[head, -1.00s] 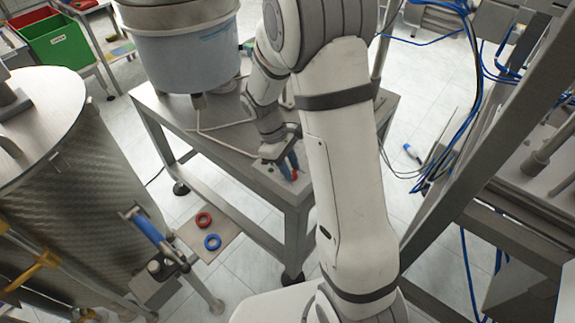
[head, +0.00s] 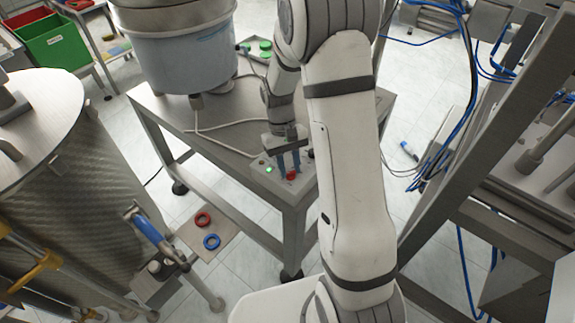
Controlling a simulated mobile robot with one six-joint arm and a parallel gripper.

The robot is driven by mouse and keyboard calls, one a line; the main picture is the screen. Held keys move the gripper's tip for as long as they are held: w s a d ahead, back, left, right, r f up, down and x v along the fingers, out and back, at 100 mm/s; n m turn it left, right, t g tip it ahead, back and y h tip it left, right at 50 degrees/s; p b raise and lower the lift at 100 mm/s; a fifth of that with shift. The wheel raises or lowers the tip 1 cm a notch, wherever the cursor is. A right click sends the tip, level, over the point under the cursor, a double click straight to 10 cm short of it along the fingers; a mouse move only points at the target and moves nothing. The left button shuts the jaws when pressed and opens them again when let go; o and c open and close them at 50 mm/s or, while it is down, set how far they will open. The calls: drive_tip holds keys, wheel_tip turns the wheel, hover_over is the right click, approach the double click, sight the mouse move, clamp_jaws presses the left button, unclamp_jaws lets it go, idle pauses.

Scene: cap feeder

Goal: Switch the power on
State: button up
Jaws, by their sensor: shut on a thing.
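The control box (head: 259,164) sits on the front corner of the metal table. A green lamp (head: 268,170) is lit on it. A red switch knob (head: 292,175) shows at the box's front, at the tips of my gripper. My gripper (head: 289,172), with blue fingers, points down from above and is shut on the red knob. The fingers partly hide the knob, and its exact angle cannot be made out.
A large round feeder bowl (head: 180,55) stands on the table (head: 160,115) behind the box, with green caps (head: 265,45) beside it. A pale cable (head: 222,128) crosses the tabletop. A metal drum (head: 60,170) stands at left, a frame (head: 440,190) at right.

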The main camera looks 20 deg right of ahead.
drive_tip(key=shift+o, duration=0.2)
drive_tip(key=shift+s+f, duration=0.1)
drive_tip(key=shift+s, duration=0.1)
drive_tip(key=o, duration=1)
drive_tip(key=shift+w, duration=0.1)
drive_tip(key=shift+c, duration=0.2)
drive_tip(key=v, duration=0.8)
